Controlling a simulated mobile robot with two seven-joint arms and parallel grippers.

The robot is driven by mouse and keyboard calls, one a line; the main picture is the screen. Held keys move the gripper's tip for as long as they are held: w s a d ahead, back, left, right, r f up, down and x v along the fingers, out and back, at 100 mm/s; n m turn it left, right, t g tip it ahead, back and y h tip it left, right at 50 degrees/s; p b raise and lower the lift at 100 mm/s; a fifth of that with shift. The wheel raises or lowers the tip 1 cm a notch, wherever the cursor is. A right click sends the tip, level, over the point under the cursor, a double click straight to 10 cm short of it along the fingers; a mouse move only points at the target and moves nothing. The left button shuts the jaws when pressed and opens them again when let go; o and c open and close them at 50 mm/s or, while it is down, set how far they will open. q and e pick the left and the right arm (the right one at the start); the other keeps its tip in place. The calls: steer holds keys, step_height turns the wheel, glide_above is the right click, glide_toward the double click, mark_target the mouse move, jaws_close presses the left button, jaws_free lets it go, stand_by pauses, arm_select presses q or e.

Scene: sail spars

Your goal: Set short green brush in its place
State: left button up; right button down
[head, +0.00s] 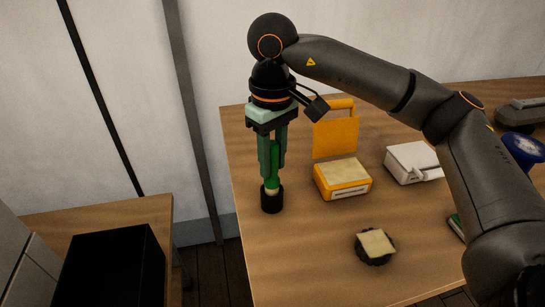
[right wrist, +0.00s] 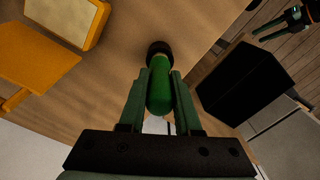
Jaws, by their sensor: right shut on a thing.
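My right gripper (head: 272,172) points down near the table's left edge, shut on the green brush (head: 273,181). The brush is upright, its upper part hidden between the fingers. Its lower end, with a pale band, meets a black cup-like piece (head: 271,200) standing on or just above the table. I cannot tell whether the brush is seated in it. In the right wrist view the green brush (right wrist: 160,85) lies between the fingers, with the black piece (right wrist: 158,48) around its far end. A dark part with teal edges at the wrist view's top right may be my left gripper (right wrist: 294,20).
On the wooden table (head: 310,265), a yellow box (head: 342,190) and an upright yellow panel (head: 335,138) stand right of the brush. A white box (head: 412,162) and a black round piece with a pale pad (head: 375,245) are farther right. A black box (head: 110,265) sits on a side table.

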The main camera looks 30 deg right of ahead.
mark_target(273, 174)
arm_select(q)
steer(key=shift+f+b, duration=1.35)
steer(key=shift+f, duration=0.1)
arm_select(e)
steer(key=shift+f, duration=1.8)
steer(key=c, duration=0.5)
jaws_free()
arm_select(q)
steer(key=shift+r, duration=0.1)
arm_select(e)
step_height(273, 174, up, 11)
steer(key=p, duration=0.2)
steer(key=shift+r+p, duration=0.1)
steer(key=shift+p, duration=0.25)
steer(key=shift+r, duration=0.7)
arm_select(q)
steer(key=r, duration=0.2)
steer(key=d+r, duration=0.1)
steer(key=shift+w+r, duration=0.25)
steer(key=shift+r, duration=0.1)
